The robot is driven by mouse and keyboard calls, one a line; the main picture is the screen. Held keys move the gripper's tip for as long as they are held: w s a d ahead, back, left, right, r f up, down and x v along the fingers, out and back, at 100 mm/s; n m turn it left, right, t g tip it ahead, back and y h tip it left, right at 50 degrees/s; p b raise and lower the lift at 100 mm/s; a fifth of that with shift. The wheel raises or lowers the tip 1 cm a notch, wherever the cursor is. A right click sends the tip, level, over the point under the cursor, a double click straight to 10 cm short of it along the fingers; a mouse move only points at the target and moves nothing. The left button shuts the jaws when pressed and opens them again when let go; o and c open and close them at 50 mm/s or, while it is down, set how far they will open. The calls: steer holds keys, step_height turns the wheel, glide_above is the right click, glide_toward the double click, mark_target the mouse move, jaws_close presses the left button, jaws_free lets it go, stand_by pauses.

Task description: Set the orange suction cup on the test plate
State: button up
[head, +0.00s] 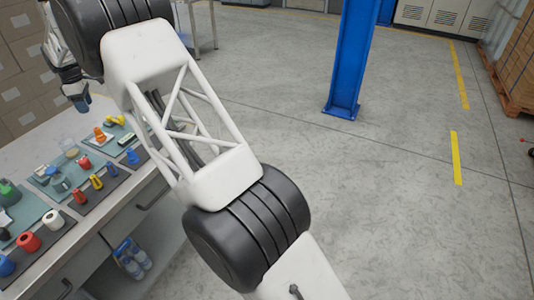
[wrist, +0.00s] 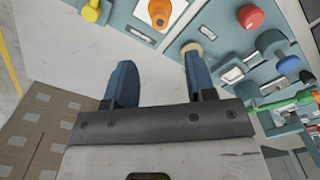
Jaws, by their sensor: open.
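In the head view an orange piece (head: 99,135) stands on a teal mat near the back of the bench. My gripper (wrist: 158,60) has its two blue fingers spread, with nothing between them. The orange piece lies beyond the fingertips, apart from them. I cannot tell which surface is the test plate.
The bench (head: 105,215) holds teal and dark mats with several coloured cups and fittings. Cardboard boxes (wrist: 40,120) stand beyond the bench. A blue post (head: 351,60) stands on open floor.

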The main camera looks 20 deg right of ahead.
steer(key=s+d+r+m, duration=0.3)
steer(key=s+d+r, duration=0.5)
steer(key=d, duration=0.4)
steer(key=s+d+r+m+t, duration=0.1)
steer(key=s+d+r+m, duration=0.3)
steer(key=s+d, duration=0.6)
steer(key=s+d+r+m, duration=0.2)
steer(key=s+d+r, duration=0.6)
steer(key=d, duration=0.5)
steer(key=s+d+f+m+t, duration=0.1)
steer(key=s+d+m, duration=0.1)
steer(key=s+d, duration=0.6)
steer(key=s+d+f+m, duration=0.1)
steer(key=s+d+m, duration=0.25)
steer(key=s, duration=0.75)
steer(key=s+d+f+m, duration=0.2)
steer(key=s+d+f, duration=0.1)
steer(key=s, duration=0.6)
steer(key=s+d+f+m, duration=0.1)
steer(key=s+d+f, duration=0.2)
steer(key=s, duration=0.7)
steer(key=shift+d+f+m+t, duration=0.2)
steer(key=shift+f+m+t, duration=0.15)
steer(key=shift+f, duration=0.3)
